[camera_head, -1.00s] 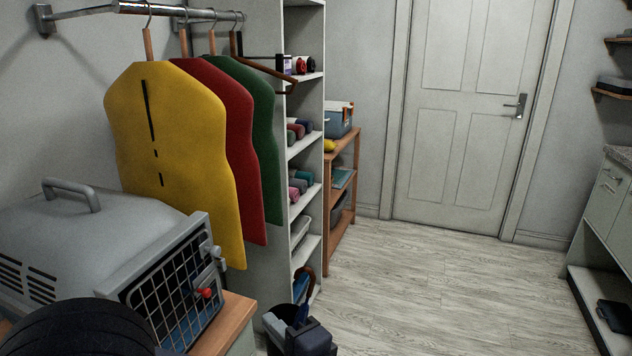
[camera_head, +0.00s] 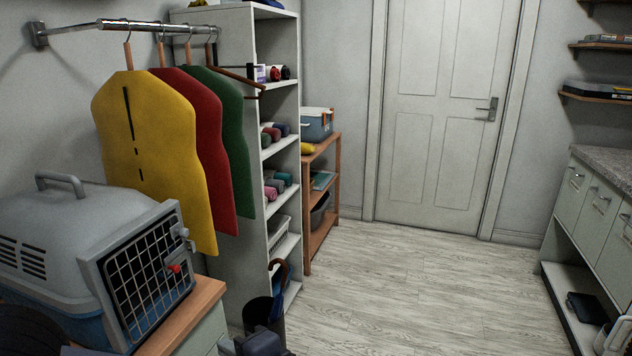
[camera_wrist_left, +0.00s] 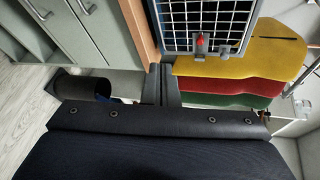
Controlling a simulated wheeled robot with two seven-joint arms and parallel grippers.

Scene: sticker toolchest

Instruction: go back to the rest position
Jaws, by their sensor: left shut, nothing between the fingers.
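My left gripper (camera_head: 258,344) shows at the bottom edge of the head view, partly cut off, in front of a dark bin. In the left wrist view, the gripper's two dark fingers (camera_wrist_left: 163,84) are together, with nothing between them. They point toward the gap between the bin and the grey pet carrier. My right gripper is in neither view.
The pet carrier (camera_head: 95,225) with its wire door stands on a wooden-topped cabinet (camera_head: 197,305) at left. Yellow (camera_head: 150,150), red and green hanging shapes are behind it. The bin (camera_head: 264,311) stands by the white shelf. The middle floor (camera_head: 425,290) is clear.

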